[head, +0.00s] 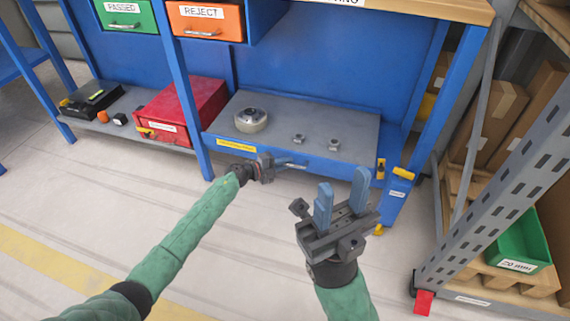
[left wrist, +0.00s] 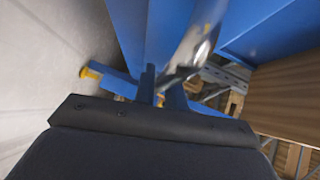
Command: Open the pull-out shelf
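The pull-out shelf (head: 300,113) is a grey board with a blue front, low in the blue workbench. Its front carries a yellow label (head: 237,145) and a pale bar handle (head: 291,164). My left gripper (head: 270,166) is at the left end of the handle. In the left wrist view a blurred shiny bar, apparently the handle (left wrist: 197,42), reaches down to the fingers (left wrist: 163,88); I cannot tell whether they are closed around it. My right gripper (head: 342,205) is open and empty, fingers up, in front of the shelf's right part.
A round metal part (head: 250,120) and two small nuts (head: 299,138) (head: 334,144) lie on the shelf. A red box (head: 182,108) stands to the left. A grey rack post (head: 500,190) rises at the right. The floor (head: 130,185) in front is clear.

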